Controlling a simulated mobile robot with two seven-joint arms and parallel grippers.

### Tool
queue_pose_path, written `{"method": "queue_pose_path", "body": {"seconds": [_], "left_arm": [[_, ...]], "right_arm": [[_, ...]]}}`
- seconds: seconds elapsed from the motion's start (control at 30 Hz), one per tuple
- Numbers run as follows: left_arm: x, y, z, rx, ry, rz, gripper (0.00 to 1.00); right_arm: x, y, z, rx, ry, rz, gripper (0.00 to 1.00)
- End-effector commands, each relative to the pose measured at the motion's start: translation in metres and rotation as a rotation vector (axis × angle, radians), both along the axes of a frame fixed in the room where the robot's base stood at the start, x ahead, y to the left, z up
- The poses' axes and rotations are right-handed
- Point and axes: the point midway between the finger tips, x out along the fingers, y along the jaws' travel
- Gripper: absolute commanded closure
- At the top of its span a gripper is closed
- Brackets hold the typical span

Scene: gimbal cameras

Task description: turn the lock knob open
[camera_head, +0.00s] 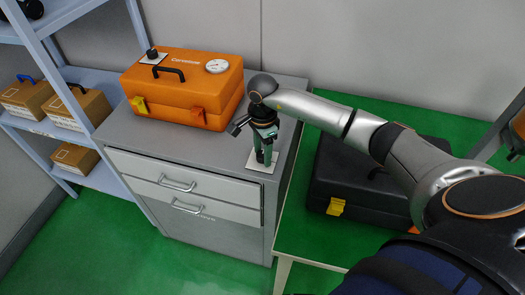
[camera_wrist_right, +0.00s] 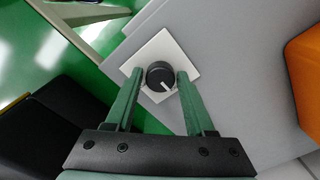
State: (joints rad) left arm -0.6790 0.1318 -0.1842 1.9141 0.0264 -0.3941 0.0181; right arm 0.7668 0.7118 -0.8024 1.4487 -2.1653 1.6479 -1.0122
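The lock knob (camera_wrist_right: 160,76) is a round black knob with a white pointer line. It sits on a white square plate (camera_wrist_right: 178,46) on the grey cabinet top. In the right wrist view the line points down and right. My right gripper (camera_head: 261,158) reaches down over the plate (camera_head: 258,170) in the head view and mostly hides the knob there. In the wrist view its two green fingers (camera_wrist_right: 160,74) stand open on either side of the knob, with a small gap at each side. My left gripper is in neither view.
The grey drawer cabinet (camera_head: 215,185) carries an orange case (camera_head: 185,92) with a second black knob (camera_head: 152,53) and a dial (camera_head: 217,66). A black case (camera_head: 345,175) lies on a green-topped table (camera_head: 290,240) at right. A shelf with boxes (camera_head: 80,106) stands at left.

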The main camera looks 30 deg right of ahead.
Motion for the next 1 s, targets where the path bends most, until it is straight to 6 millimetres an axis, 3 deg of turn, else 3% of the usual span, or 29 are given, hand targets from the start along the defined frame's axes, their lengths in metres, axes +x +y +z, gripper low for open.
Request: {"method": "queue_pose_path", "body": {"seconds": [0.03,0.47,1.0], "left_arm": [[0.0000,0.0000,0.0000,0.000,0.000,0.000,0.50],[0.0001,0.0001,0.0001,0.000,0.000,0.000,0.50],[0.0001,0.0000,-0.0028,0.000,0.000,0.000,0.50]], "right_arm": [[0.0001,0.0000,0.0003,0.000,0.000,0.000,0.53],[-0.0001,-0.0002,0.0004,0.000,0.000,0.000,1.00],[0.0001,-0.0009,0.0002,-0.001,0.000,-0.108,1.00]]}}
